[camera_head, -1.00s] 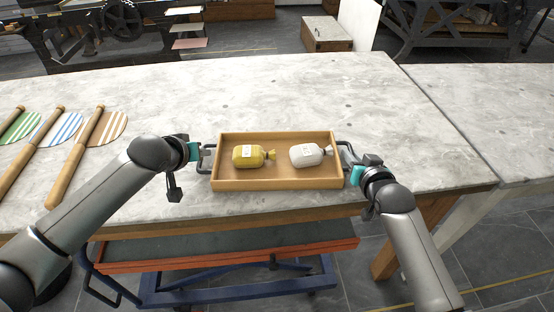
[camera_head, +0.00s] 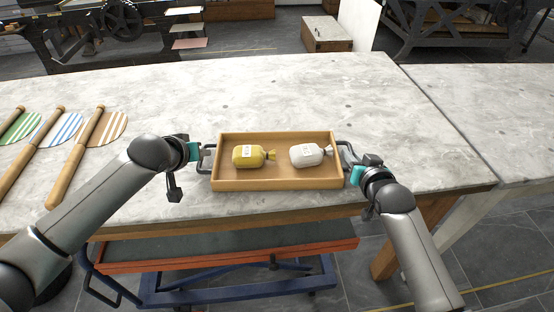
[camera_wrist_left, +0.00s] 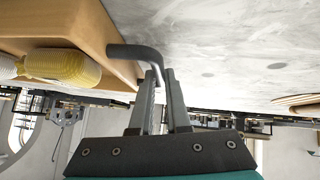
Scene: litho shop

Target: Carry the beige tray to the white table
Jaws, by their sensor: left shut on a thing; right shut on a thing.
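The beige tray (camera_head: 235,184) is at the front edge of a pale stone-topped table (camera_head: 300,90). It has a dark handle at each end. A yellow sack (camera_head: 250,156) and a white sack (camera_head: 306,155) lie inside it. My left gripper (camera_head: 203,153) is shut on the left handle; the left wrist view shows the fingers (camera_wrist_left: 160,95) around the dark handle (camera_wrist_left: 140,54). My right gripper (camera_head: 350,174) is shut on the right handle, its fingertips partly hidden. I cannot tell whether the tray touches the tabletop.
Several striped paddles (camera_head: 98,130) lie on the tabletop at left. A second pale table (camera_head: 490,110) adjoins at right. A blue and orange cart (camera_head: 225,262) stands under the front edge. A wooden crate (camera_head: 326,36) sits on the floor behind.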

